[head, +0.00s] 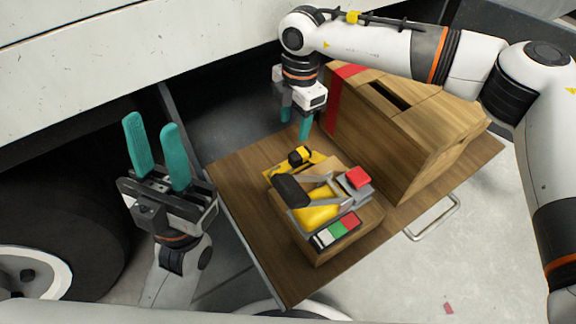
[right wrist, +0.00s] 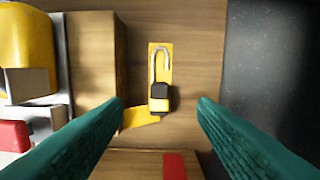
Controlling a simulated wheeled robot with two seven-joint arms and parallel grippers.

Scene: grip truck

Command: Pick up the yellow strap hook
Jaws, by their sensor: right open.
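The yellow strap hook (head: 300,156) sits on the wooden board (head: 237,167), behind the yellow and grey device. In the right wrist view, the hook (right wrist: 160,92) has a grey curved end and a black and yellow body, lying over a flat yellow strip (right wrist: 153,53). My right gripper (head: 296,128) is open and empty, above the board and behind the hook. In the right wrist view, the hook lies between its teal fingers (right wrist: 160,102), with no visible contact. My left gripper (head: 150,125) is open and empty, pointing up left of the board.
A yellow and grey device (head: 315,213) with a black grip and a red block (head: 357,177) stands on a wooden block (head: 360,224) near the hook. A large wooden box (head: 420,130) with a red stripe stands on the right. A dark tyre (head: 70,200) is at the left.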

